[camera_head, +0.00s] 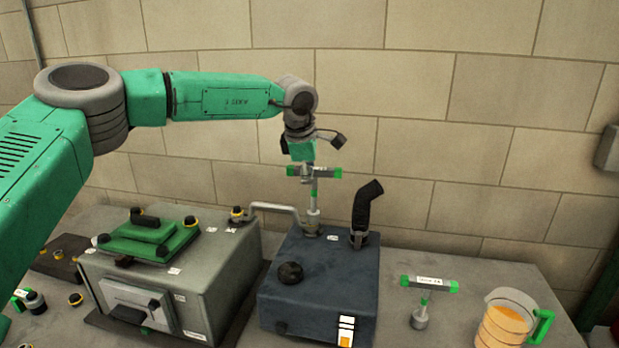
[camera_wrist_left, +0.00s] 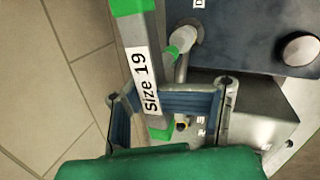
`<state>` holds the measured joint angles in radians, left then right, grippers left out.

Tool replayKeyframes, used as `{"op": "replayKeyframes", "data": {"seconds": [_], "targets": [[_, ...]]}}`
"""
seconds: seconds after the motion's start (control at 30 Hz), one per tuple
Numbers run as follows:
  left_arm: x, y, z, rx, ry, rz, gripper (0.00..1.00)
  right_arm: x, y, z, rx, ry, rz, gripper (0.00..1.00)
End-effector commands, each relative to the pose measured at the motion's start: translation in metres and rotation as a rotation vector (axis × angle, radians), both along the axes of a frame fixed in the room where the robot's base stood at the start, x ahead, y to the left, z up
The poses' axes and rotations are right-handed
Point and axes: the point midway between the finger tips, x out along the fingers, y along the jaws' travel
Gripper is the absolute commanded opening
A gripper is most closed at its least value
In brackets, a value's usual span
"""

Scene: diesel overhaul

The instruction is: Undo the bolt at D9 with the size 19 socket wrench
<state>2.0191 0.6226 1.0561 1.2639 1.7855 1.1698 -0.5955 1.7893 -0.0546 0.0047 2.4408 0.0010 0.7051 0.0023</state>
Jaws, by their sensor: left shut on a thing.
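The size 19 socket wrench (camera_head: 314,190) is a grey T-handle tool with green ends, upright above the back of the blue-grey box. Its "Size 19" label shows in the left wrist view (camera_wrist_left: 149,82). My left gripper (camera_head: 305,172) is shut on its crossbar, and the fingers also show in the left wrist view (camera_wrist_left: 170,100). The socket end is down at the flange (camera_head: 308,231) where the grey pipe meets the box. The bolt there is hidden, and I cannot tell if the socket is seated on it. A label starting with "D" (camera_wrist_left: 197,3) is cut off. My right gripper is out of view.
The blue-grey box (camera_head: 318,282) carries a black knob and a black elbow hose (camera_head: 366,205). A grey unit (camera_head: 205,275) with a green cover stands left, joined by the pipe (camera_head: 275,207). Another T-handle wrench (camera_head: 430,283) and a jug (camera_head: 505,318) of orange liquid stand right.

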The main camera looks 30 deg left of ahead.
Motion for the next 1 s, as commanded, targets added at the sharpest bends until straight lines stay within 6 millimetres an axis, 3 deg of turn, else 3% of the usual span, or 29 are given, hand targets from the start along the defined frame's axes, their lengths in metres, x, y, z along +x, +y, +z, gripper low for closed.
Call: {"op": "replayKeyframes", "data": {"seconds": [0.37,0.73,0.83,1.0], "targets": [[-0.0006,-0.007,0.0031,0.002,-0.006,0.547,0.0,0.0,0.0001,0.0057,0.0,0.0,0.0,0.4],[-0.0029,-0.0117,0.0027,0.001,-0.004,1.225,0.0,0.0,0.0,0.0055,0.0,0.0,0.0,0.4],[-0.0038,-0.0111,0.0029,-0.001,-0.004,1.329,0.0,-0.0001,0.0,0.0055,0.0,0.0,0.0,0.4],[-0.0052,-0.0104,0.0033,-0.002,-0.001,1.359,0.0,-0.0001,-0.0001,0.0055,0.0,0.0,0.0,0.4]]}}
